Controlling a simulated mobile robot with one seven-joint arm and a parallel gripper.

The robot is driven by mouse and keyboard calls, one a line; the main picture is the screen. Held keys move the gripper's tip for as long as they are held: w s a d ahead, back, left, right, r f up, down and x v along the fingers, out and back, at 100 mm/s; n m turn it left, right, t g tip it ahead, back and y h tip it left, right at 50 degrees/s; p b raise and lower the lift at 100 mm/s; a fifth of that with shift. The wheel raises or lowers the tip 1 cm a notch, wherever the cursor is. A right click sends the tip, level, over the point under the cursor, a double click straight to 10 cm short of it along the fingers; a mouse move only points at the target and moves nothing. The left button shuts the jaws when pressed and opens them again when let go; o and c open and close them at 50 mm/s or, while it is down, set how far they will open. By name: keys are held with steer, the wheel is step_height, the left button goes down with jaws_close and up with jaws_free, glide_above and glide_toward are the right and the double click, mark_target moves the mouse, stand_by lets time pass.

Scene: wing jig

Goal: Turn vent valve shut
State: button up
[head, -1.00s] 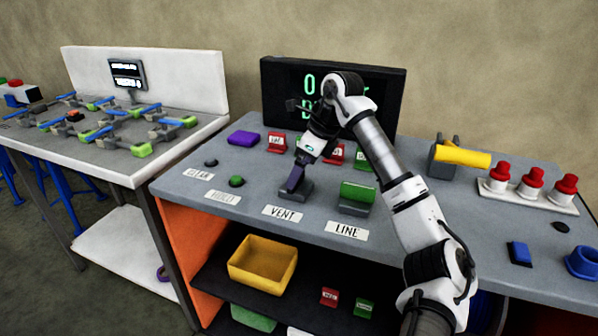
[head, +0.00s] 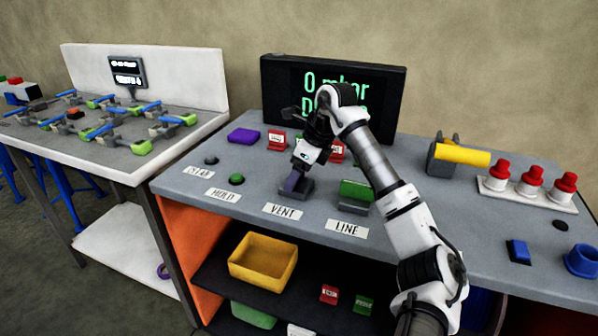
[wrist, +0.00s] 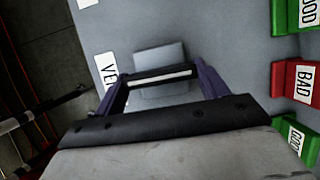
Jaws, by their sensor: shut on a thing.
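The vent valve (head: 307,190) is a grey block on the bench behind the VENT label (head: 282,211). My gripper (head: 292,183) points down at it and hides most of its handle in the head view. In the wrist view, the valve's grey base (wrist: 160,54) shows with a dark handle bar (wrist: 158,79) bearing a pale stripe across it. The purple fingers of my gripper (wrist: 158,86) stand at either end of this bar and are shut on it. The dark monitor (head: 375,97) behind reads "0 mbar", with the line below partly covered by my arm.
The line valve (head: 356,191) with its green handle stands just right of the vent valve. A green button (head: 236,179) and a dark button (head: 211,160) lie to the left. Red tags (head: 277,140) stand behind. A yellow cylinder (head: 462,156) is at the right.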

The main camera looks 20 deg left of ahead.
steer(key=shift+m, duration=0.3)
steer(key=m+t+b, duration=0.1)
steer(key=m+b, duration=0.1)
steer(key=m, duration=0.1)
steer(key=shift+s+f+m+t+b, duration=0.1)
steer(key=shift+m+t+b, duration=0.2)
steer(key=shift+b, duration=0.1)
steer(key=m+b, duration=0.1)
steer(key=m, duration=0.1)
steer(key=m+t+h+b, duration=0.1)
steer(key=m+b, duration=0.1)
steer(key=shift+s+a+m+t, duration=0.1)
steer(key=shift+s+m+t, duration=0.05)
steer(key=shift+m+t, duration=0.15)
steer(key=m+h+b, duration=0.1)
steer(key=m, duration=0.1)
steer(key=m+t+b, duration=0.1)
steer(key=m, duration=0.1)
steer(key=shift+a+m+h+b, duration=0.15)
steer(key=shift+m+h+b, duration=0.15)
steer(key=shift+h+b, duration=0.1)
steer(key=shift+a+m+h+b, duration=0.1)
steer(key=shift+m+h+b, duration=0.4)
steer(key=shift+m, duration=0.6)
steer(key=shift+a+m+h+b, duration=0.1)
steer(key=shift+m+h+b, duration=0.35)
steer(key=shift+m, duration=0.65)
steer(key=shift+d+r, duration=0.1)
steer(key=shift+r, duration=0.1)
steer(key=o, duration=1)
